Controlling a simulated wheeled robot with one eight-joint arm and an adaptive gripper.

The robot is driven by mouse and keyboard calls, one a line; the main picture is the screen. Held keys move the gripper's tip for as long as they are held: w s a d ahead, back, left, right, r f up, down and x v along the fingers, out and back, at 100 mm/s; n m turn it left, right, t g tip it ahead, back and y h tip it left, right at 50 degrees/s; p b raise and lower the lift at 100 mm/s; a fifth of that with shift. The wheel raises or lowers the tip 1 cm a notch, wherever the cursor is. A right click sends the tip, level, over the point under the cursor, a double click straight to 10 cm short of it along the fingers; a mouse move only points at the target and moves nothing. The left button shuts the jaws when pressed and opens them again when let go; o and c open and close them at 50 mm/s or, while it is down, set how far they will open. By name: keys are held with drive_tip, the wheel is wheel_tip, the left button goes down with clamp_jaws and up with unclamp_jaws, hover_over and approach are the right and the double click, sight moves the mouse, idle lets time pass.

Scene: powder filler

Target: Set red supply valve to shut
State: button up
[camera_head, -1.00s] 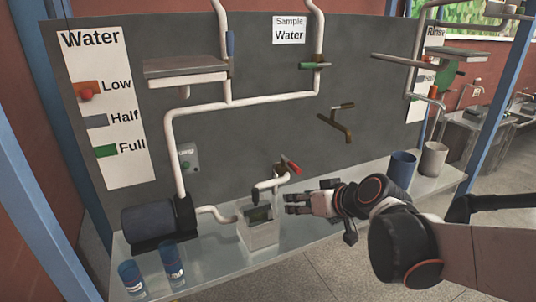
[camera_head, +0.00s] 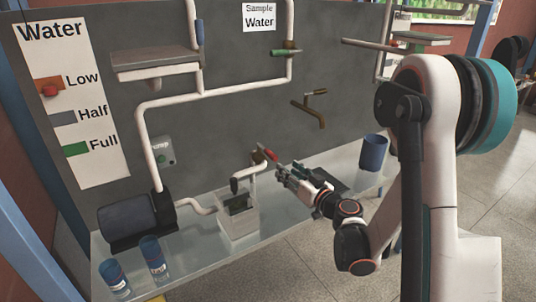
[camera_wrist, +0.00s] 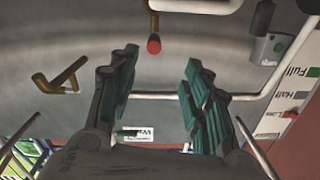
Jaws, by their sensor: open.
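The red supply valve handle (camera_head: 267,152) sits on the white pipe above a small white box-shaped basin (camera_head: 238,220) on the bench. In the wrist view the red handle's end (camera_wrist: 153,45) points toward me, just beyond and between my spread fingers. My gripper (camera_head: 282,172) is open and empty, just right of and slightly below the handle. I see no contact, though the exact gap is hard to judge in the head view. My gripper's green-padded fingers (camera_wrist: 162,75) stand well apart in the wrist view.
A green-handled valve (camera_head: 285,52) and a brass tap (camera_head: 314,108) are on the grey panel. A dark pump (camera_head: 135,218) and two blue cups (camera_head: 153,258) stand on the left of the bench. A larger blue cup (camera_head: 373,153) stands right, behind my arm.

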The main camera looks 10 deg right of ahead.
sight(270, 154)
drive_tip(key=shift+t, duration=0.3)
drive_tip(key=x, duration=0.4)
drive_tip(key=b+x, duration=0.1)
drive_tip(key=x, duration=0.4)
drive_tip(key=d+f+x, duration=0.1)
drive_tip(key=x, duration=0.3)
drive_tip(key=shift+w+a, duration=0.15)
drive_tip(key=shift+w, duration=0.35)
clamp_jaws()
